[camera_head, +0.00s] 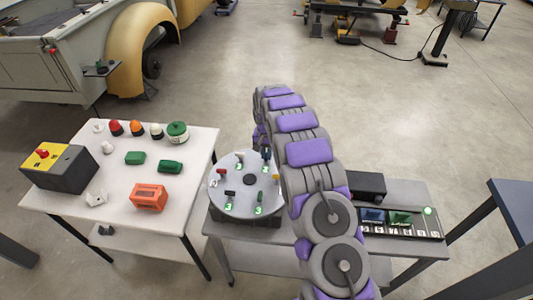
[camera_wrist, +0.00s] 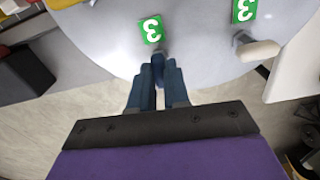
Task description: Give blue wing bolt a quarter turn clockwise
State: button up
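A round grey disc (camera_head: 222,200) carries several wing bolts with number tags. The blue wing bolt (camera_head: 266,154) stands near its far right edge, beside a green tag marked 3. In the wrist view a narrow dark blue part (camera_wrist: 158,64), apparently this bolt, shows between my fingertips, near a green tag (camera_wrist: 151,29). My gripper (camera_wrist: 158,82) has its bluish fingers close together around or just against that part. I cannot tell whether they clamp it. In the head view my arm hides most of the gripper and the disc's right side.
A cream wing bolt (camera_wrist: 258,52) stands right of the fingers. The left table (camera_head: 70,200) holds a yellow-topped control box (camera_head: 60,168), an orange block (camera_head: 149,198) and several coloured knobs. A dark tray (camera_head: 405,222) with blue and green parts lies right of my arm. Open floor lies beyond.

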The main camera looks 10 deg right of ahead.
aim_at(266, 155)
jog(key=o, duration=0.5)
jog(key=shift+w, duration=0.1)
jog(key=shift+c, duration=0.2)
notch_tip(266, 155, up, 17)
jog(key=p, duration=0.1)
jog(key=shift+r, duration=0.15)
jog(key=shift+a, duration=0.1)
